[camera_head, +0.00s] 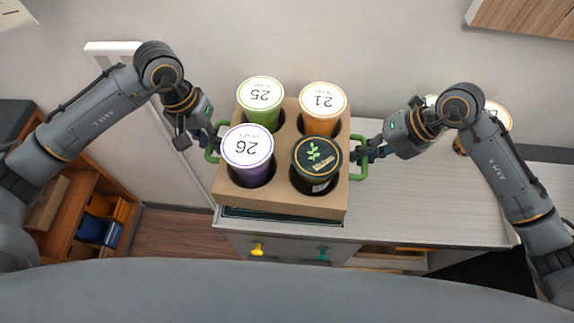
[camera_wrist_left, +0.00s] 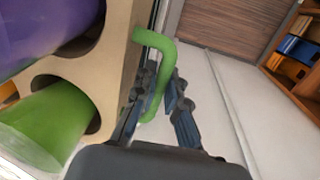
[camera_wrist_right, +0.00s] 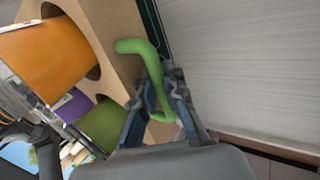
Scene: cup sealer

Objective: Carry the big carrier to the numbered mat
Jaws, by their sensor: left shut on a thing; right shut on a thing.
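The big carrier (camera_head: 275,200) is a tan cardboard box with a green handle on each side. My left gripper (camera_head: 212,146) is shut on the left green handle (camera_wrist_left: 157,75). My right gripper (camera_head: 364,152) is shut on the right green handle (camera_wrist_right: 150,70). The carrier is over the counter's left front part; whether it touches is unclear. I see no numbered mat.
The light counter (camera_head: 430,200) is clear right of the carrier. More lidded cups (camera_head: 497,113) stand behind my right arm. Below are drawers with yellow and teal handles.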

